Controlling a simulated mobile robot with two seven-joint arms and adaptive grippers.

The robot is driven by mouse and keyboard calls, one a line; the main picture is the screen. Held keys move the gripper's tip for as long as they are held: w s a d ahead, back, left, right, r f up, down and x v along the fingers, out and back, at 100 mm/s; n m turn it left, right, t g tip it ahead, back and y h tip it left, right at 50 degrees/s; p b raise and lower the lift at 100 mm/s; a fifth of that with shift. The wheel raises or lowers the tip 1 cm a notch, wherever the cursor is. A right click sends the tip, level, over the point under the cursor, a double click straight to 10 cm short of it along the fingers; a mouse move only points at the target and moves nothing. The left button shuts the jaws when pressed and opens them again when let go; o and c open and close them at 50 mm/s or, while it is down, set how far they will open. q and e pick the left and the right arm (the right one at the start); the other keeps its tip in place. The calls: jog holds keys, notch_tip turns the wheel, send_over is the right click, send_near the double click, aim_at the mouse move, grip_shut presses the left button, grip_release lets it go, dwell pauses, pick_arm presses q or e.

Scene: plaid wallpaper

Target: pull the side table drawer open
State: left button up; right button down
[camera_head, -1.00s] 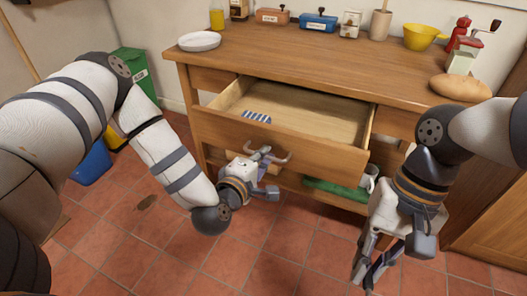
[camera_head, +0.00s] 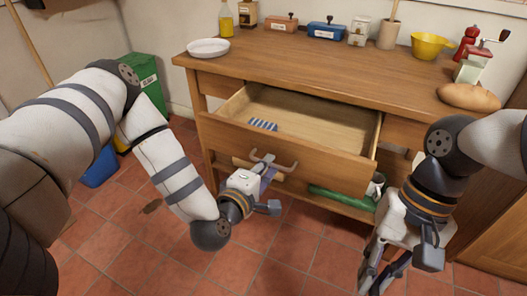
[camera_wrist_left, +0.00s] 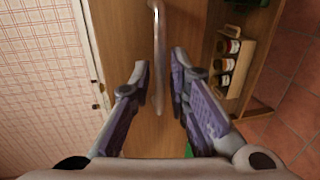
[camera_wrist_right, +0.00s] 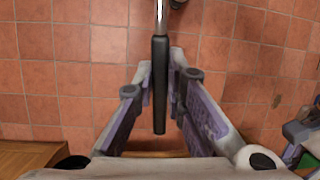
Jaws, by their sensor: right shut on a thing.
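The side table (camera_head: 310,66) stands ahead. Its wide wooden drawer (camera_head: 230,131) is pulled partly out, with a blue-and-white striped item (camera_head: 263,125) inside. The drawer's bar handle (camera_head: 289,166) is on its front. My left gripper (camera_head: 266,163) is at the handle. In the left wrist view the handle (camera_wrist_left: 158,60) lies between the parted fingers (camera_wrist_left: 160,68), with gaps beside it. My right gripper (camera_head: 378,277) hangs low in front of the table's right side. In the right wrist view it is shut on a black grip with a metal shaft (camera_wrist_right: 160,85); its far end is cut off.
A green roll-like thing (camera_head: 340,197) lies on the lower shelf. A green bin (camera_head: 149,82) is at the left. Tiled floor is clear in front.

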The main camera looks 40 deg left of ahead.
pick_arm(q)
jog(key=v, duration=1)
jog(key=shift+s, duration=0.1)
